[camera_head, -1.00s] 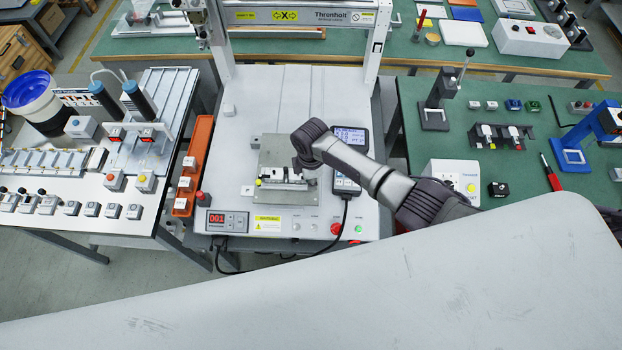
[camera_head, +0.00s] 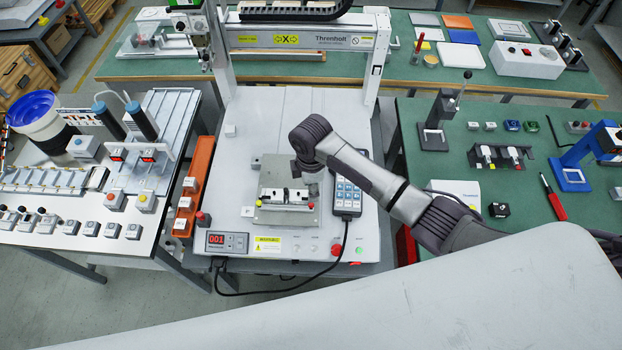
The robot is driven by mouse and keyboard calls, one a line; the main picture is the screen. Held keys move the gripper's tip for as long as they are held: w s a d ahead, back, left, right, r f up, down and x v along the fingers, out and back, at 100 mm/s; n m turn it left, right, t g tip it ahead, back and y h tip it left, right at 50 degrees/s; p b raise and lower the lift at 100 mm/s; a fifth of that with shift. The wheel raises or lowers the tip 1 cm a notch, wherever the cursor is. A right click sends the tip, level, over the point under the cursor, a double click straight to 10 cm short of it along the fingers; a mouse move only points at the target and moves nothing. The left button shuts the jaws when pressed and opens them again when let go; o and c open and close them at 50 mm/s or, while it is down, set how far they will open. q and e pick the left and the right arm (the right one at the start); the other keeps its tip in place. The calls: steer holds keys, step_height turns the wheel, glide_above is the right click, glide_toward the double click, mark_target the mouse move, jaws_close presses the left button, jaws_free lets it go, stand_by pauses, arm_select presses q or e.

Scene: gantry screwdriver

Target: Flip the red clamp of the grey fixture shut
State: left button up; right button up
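The grey fixture (camera_head: 285,200) sits on a metal plate (camera_head: 272,173) on the bed of the gantry machine. It has light blocks along its top and a small yellow spot at its left end. A tiny reddish spot (camera_head: 310,206) shows at its right end; it is too small to tell whether this is the red clamp or how the clamp stands. My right gripper (camera_head: 312,186) points down at the right end of the fixture, and its wrist hides part of the plate. Its fingers are too small and dark to read, and contact is unclear. My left gripper is out of view.
A handheld keypad (camera_head: 347,190) lies close to the right of my gripper, its cable running forward. An orange bin strip (camera_head: 198,170) flanks the bed on the left. The gantry frame (camera_head: 300,38) stands behind. The bed between fixture and gantry is clear.

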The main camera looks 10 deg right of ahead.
step_height(320, 180, up, 4)
steer(key=shift+f, duration=0.1)
stand_by(0.5)
